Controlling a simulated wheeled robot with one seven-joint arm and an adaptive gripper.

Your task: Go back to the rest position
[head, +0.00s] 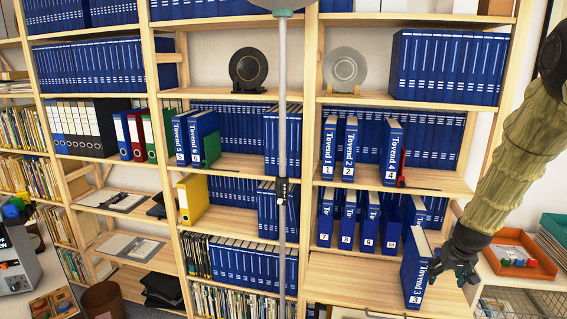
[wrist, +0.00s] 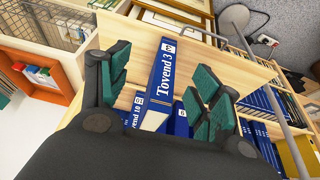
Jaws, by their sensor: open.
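The blue "Tovend 3" volume (head: 416,272) stands, leaning slightly, at the right end of a light wooden surface (head: 345,283). My gripper (head: 448,268) is just right of it in the head view, with its fingers close to the volume. In the wrist view my gripper (wrist: 163,88) has its two green-padded fingers spread wide. The volume (wrist: 163,78) shows between them, with a visible gap on each side. Whether any finger touches it in the head view I cannot tell.
Blue volumes 1 (head: 328,147), 2 (head: 349,148) and 4 (head: 392,152) stand on the shelf above, others on the lower shelf. An orange tray (head: 530,253) lies to the right of my gripper. A grey pole (head: 282,120) crosses the view.

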